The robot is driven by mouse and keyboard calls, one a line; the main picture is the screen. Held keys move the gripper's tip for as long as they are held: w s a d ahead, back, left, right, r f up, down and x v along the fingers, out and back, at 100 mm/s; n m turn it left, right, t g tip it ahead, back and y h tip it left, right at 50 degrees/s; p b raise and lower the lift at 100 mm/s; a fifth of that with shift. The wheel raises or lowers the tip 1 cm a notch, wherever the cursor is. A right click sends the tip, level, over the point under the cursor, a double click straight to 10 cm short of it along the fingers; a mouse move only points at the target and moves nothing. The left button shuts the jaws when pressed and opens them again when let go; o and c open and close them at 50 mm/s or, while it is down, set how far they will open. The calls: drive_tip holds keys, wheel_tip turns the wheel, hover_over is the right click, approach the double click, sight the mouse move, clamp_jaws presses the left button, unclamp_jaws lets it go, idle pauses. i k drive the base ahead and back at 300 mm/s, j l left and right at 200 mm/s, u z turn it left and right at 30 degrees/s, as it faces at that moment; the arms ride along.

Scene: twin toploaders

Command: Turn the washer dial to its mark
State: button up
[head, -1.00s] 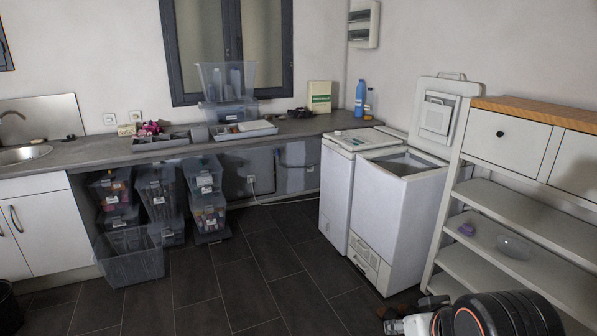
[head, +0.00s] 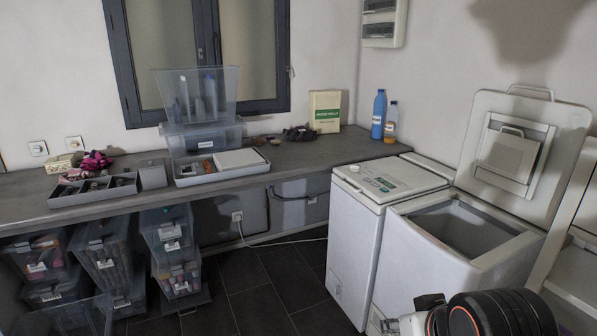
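Two white top-loading washers stand side by side at the right. The left washer (head: 352,250) has its lid shut; its top carries a control panel (head: 380,184) with a small greenish patch. A small dark round spot (head: 354,169), possibly the dial, shows near its back-left corner; no mark can be made out. The right washer (head: 420,262) is open, with its lid (head: 520,140) raised against the wall and its tub empty as far as I see. Part of my arm, black and white with an orange ring, shows at the bottom right; my gripper's fingers cannot be made out.
A grey counter (head: 300,162) runs along the back wall, with clear bins, trays, a book (head: 324,112) and a blue bottle (head: 378,114). Stacked bins (head: 172,250) stand below it. A white shelf unit borders the right. Dark tiled floor (head: 262,305) is clear in the middle.

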sight(353, 168)
drive_tip(key=i, duration=0.7)
drive_tip(key=i+z, duration=0.15)
drive_tip(key=i, duration=0.55)
drive_tip(key=i+j, duration=0.2)
drive_tip(key=i, duration=0.5)
drive_tip(key=i+z, duration=0.3)
